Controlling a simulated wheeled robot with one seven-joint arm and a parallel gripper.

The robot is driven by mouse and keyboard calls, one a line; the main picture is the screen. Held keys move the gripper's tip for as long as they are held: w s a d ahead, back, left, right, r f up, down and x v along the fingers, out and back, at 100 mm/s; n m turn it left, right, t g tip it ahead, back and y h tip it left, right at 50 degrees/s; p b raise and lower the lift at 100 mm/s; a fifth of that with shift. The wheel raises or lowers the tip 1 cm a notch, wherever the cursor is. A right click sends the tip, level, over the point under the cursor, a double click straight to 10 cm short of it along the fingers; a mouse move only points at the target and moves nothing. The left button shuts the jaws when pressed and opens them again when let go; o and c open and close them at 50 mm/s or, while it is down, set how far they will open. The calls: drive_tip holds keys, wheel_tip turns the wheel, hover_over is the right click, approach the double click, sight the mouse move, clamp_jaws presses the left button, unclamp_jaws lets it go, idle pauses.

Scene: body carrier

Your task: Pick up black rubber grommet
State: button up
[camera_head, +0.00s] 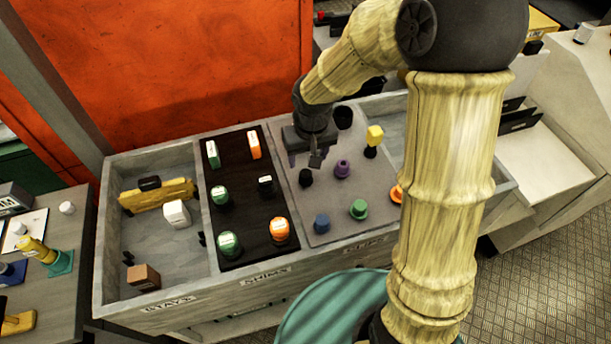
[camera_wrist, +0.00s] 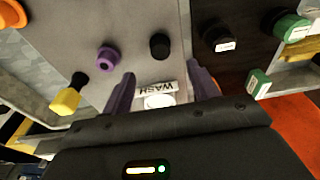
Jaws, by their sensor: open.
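A small black round piece, which looks like the black rubber grommet (camera_head: 305,178), stands on the grey panel near its left side. In the wrist view the same black piece (camera_wrist: 159,46) lies just beyond the fingertips, roughly in line with the gap between them. My gripper (camera_head: 305,159) is above the panel, behind the black piece in the head view. A larger black piece (camera_head: 343,117) stands farther back on the panel.
A purple grommet (camera_head: 342,169) stands right of the black piece. A yellow-topped piece (camera_head: 375,136), a blue piece (camera_head: 322,223) and a green one (camera_head: 358,209) share the panel (camera_head: 335,195). A dark tray (camera_head: 240,190) with several green and orange pieces adjoins on the left.

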sight(306, 173)
drive_tip(key=shift+w+a+f, duration=0.1)
drive_tip(key=shift+w+f, duration=0.05)
drive_tip(key=shift+f, duration=0.85)
drive_tip(key=shift+w+f, duration=0.15)
drive_tip(key=shift+f, duration=0.8)
drive_tip(key=shift+f, duration=0.1)
drive_tip(key=f, duration=0.1)
drive_tip(key=f+p, duration=0.1)
drive_tip(key=f, duration=0.3)
drive_tip(key=shift+w+a, duration=0.2)
drive_tip(key=shift+w, duration=0.2)
drive_tip(key=c, duration=1.3)
wheel_tip(306, 173, up, 10)
drive_tip(key=shift+r, duration=0.1)
